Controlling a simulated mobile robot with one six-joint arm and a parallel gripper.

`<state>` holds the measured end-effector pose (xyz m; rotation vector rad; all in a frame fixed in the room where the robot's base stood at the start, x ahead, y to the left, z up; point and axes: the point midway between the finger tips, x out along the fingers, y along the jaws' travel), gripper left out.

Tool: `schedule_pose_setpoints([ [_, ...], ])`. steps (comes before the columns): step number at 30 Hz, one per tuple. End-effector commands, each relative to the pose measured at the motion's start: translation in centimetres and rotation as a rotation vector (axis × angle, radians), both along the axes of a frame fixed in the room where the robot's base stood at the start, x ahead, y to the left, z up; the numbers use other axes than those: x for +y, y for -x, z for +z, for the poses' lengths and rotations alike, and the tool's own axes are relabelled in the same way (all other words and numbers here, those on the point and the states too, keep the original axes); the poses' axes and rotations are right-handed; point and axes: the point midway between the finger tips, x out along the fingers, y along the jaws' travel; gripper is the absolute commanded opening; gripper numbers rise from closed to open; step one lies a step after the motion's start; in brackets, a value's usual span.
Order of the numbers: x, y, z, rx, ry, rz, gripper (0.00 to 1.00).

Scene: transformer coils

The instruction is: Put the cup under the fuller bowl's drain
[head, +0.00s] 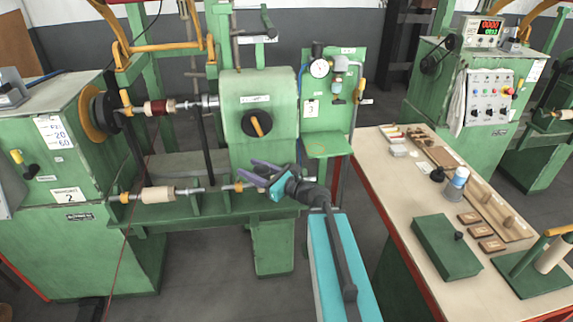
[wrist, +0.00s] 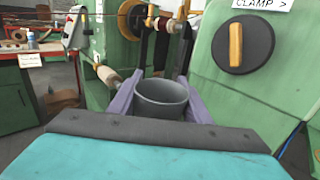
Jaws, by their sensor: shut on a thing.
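A grey cup (wrist: 162,100) stands between the two purple fingers of my gripper (wrist: 158,88) in the wrist view. The fingers are shut on its sides, its open rim facing up. In the head view my gripper (head: 262,172) is in front of the green machine, below its round black clamp knob; the cup cannot be made out there. A green panel (head: 346,58) stands to the right of the gripper and higher, with a round gauge (head: 320,68) and a small clear bowl (head: 338,88). A second bowl and the fill levels are too small to tell.
A small green shelf (head: 328,147) juts out below the panel. Winding spindles with coils (head: 158,194) lie left of my gripper. The clamp knob (head: 257,124) sticks out above it. A workbench (head: 400,180) with boxes and bottles stands at the right.

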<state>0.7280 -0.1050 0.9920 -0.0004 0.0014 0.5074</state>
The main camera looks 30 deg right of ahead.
Motion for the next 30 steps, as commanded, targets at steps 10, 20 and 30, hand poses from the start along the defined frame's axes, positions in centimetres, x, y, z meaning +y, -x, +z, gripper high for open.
schedule_pose_setpoints([
  [10,9.3,3.8,-1.4,0.001,-0.001,0.368,0.18],
  [20,10.6,5.2,-1.9,-0.001,-0.001,0.446,0.18],
  [30,10.5,5.2,-1.9,-0.001,-0.001,0.443,0.18],
])
